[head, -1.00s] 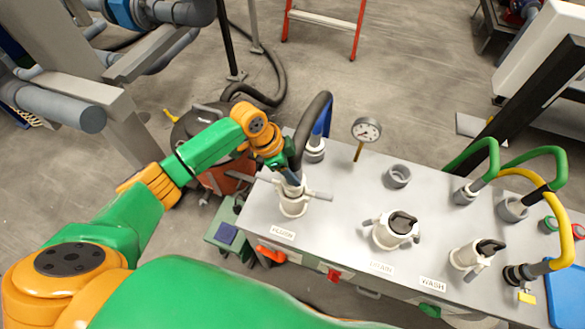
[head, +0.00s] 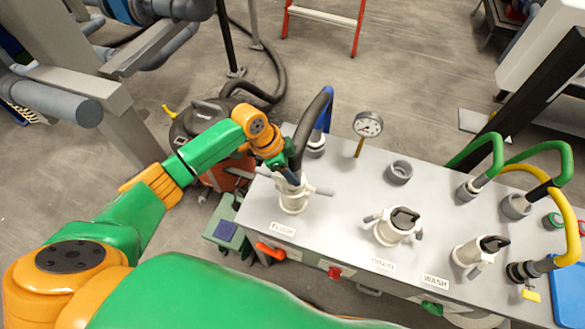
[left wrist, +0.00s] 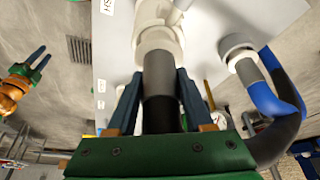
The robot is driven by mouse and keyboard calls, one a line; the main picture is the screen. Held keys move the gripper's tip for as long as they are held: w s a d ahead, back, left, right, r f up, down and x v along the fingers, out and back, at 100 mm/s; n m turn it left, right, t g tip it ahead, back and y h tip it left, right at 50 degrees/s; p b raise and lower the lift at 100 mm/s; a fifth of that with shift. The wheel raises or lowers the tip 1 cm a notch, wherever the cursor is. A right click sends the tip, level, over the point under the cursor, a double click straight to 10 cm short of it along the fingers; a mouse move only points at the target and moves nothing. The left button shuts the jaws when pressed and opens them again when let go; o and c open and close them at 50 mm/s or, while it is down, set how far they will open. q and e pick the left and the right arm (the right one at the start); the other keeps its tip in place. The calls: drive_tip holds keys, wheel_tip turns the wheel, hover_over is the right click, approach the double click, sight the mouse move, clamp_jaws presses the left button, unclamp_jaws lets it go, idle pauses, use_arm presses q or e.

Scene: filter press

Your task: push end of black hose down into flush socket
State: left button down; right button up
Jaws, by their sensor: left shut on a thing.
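The black hose (head: 302,138) arches from a blue-sleeved fitting at the back of the bench down to the flush socket (head: 294,202), a white collar with side levers behind the FLUSH label. My left gripper (head: 290,174) is shut on the hose near its end, just above the socket. In the left wrist view, my left gripper (left wrist: 158,95) has its fingers on both sides of the grey and black hose end (left wrist: 160,85). The hose end meets the white socket collar (left wrist: 158,42); its depth inside is hidden. My right gripper (left wrist: 40,62) shows small at the left, fingers apart and empty.
Two more white sockets, drain (head: 395,226) and wash (head: 476,252), stand to the right with dark plugs. A pressure gauge (head: 368,125) and a grey open port (head: 400,172) stand behind. Green and yellow hoses (head: 563,230) crowd the right end.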

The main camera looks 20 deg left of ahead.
use_arm(q)
drive_tip(key=shift+f+b, duration=0.5)
drive_tip(key=shift+f, duration=0.3)
drive_tip(key=shift+c, duration=1.1)
unclamp_jaws()
drive_tip(key=shift+r, duration=0.1)
